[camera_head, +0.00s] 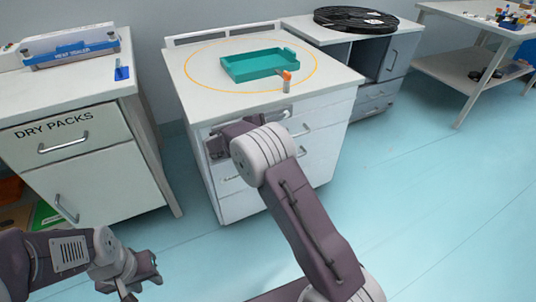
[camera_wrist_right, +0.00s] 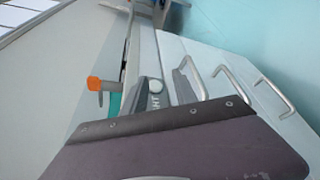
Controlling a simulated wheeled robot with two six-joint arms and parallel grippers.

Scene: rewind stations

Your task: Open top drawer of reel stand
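A grey-white stand (camera_head: 300,27) with a large black reel (camera_head: 355,19) on top stands at the back right; it has a door and small grey drawers (camera_head: 378,91) low down, which look shut. No label is readable on it. My right gripper (camera_head: 226,138) is at the front of the nearer white cabinet (camera_head: 335,92), by its upper edge, partly hidden by my wrist. Its fingertips are not clear, nor is any contact with a handle. In the right wrist view, several drawer handles (camera_wrist_right: 208,83) lie beyond a dark gripper part. My left gripper (camera_head: 143,275) is low at left, away from furniture.
A teal tray (camera_head: 258,66) and an orange-topped item (camera_head: 287,81) sit on the nearer cabinet's top. The DRY PACKS cabinet (camera_head: 65,180) stands at left with a heat sealer (camera_head: 75,52). A table (camera_head: 465,65) stands at far right. The floor (camera_head: 440,190) at right is clear.

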